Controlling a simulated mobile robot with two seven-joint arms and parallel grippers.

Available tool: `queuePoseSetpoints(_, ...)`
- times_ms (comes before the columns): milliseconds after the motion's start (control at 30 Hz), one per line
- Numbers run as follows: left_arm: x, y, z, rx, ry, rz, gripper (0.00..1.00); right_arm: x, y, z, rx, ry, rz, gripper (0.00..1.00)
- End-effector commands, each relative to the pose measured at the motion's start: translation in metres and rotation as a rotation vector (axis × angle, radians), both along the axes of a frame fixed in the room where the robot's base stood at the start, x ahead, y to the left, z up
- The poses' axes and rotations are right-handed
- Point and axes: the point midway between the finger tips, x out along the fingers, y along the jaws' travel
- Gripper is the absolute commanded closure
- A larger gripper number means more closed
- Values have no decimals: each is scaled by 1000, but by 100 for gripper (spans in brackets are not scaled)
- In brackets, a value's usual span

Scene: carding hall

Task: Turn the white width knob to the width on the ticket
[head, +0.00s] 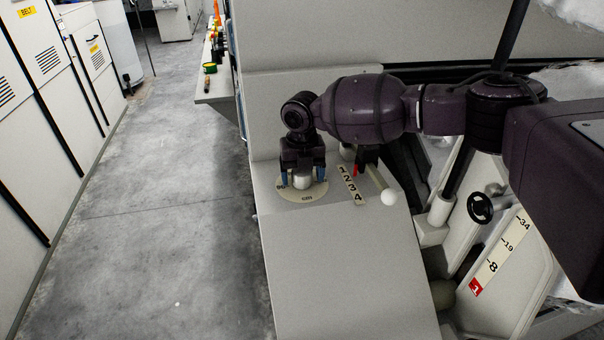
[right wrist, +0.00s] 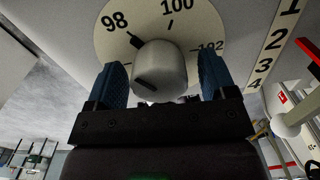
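The white width knob (right wrist: 160,70) stands on a cream round dial (right wrist: 203,24) marked 98, 100 and 102. A thick dark mark lies beside 98, and a dark line crosses the knob's end face. In the head view the knob (head: 302,181) shows between the fingers of my right gripper (head: 303,174). In the right wrist view the blue fingers of that gripper (right wrist: 163,84) are open, one each side of the knob, with small gaps visible. I cannot make out a ticket in either view. My left gripper is not in view.
Right of the dial are a strip (head: 350,186) numbered 1 to 4 and a lever with a white ball (head: 389,198). A black handwheel (head: 480,207) stands by another numbered scale (head: 505,246). The floor aisle (head: 170,220) at left is clear.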

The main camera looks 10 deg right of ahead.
Motion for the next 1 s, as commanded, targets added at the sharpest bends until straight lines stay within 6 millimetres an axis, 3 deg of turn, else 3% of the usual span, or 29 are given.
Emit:
queuePoseSetpoints(33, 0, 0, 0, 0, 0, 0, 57, 0, 0, 0, 0, 0, 0, 30)
queuePoseSetpoints(300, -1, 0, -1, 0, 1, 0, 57, 0, 0, 0, 0, 0, 0, 71)
queuePoseSetpoints(667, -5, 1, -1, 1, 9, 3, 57, 0, 0, 1, 0, -1, -59, 72)
queuePoseSetpoints(1000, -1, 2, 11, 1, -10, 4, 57, -1, 1, 3, 1, 0, -308, 72)
